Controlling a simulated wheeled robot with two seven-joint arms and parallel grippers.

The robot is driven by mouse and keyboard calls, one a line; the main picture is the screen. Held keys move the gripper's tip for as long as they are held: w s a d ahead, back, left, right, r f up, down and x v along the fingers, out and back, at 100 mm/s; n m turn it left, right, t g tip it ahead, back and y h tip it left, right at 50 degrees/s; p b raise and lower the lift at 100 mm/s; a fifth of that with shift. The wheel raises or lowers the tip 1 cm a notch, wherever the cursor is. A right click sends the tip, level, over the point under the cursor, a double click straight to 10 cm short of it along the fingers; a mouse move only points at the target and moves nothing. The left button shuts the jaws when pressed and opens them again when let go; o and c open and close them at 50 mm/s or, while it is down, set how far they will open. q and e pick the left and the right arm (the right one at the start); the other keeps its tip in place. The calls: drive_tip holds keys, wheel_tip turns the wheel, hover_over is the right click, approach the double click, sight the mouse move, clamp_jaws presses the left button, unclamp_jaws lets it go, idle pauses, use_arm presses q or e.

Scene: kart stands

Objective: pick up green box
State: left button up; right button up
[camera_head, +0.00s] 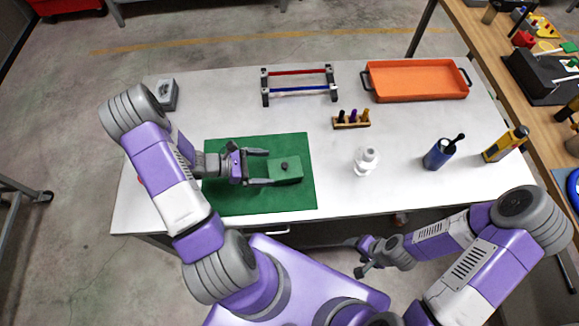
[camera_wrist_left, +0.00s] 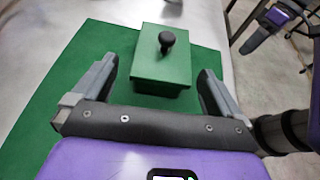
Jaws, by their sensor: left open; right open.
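The green box (camera_head: 287,175) with a dark round knob on its lid sits on a green mat (camera_head: 290,202) on the white table. The box also shows in the left wrist view (camera_wrist_left: 150,70), upright, between and just beyond my finger tips. My left gripper (camera_head: 263,167) is open, its fingers pointing right at the box's left side; in the left wrist view its two fingers (camera_wrist_left: 157,78) stand apart with the box between them. My right gripper (camera_head: 362,257) is open and empty, low at the table's front edge, away from the box.
Behind are a small peg holder (camera_head: 351,121), a rack with red and blue bars (camera_head: 299,86) and an orange tray (camera_head: 416,80). The table's centre is clear.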

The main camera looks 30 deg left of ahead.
sight(281, 169)
use_arm(q)
drive_tip(key=shift+x, duration=3.85)
drive_tip(key=shift+s+d, duration=0.15)
drive_tip(key=shift+s, duration=0.05)
drive_tip(key=c, duration=0.8)
drive_tip(key=shift+r, duration=0.15)
drive_tip(key=shift+c, duration=0.2)
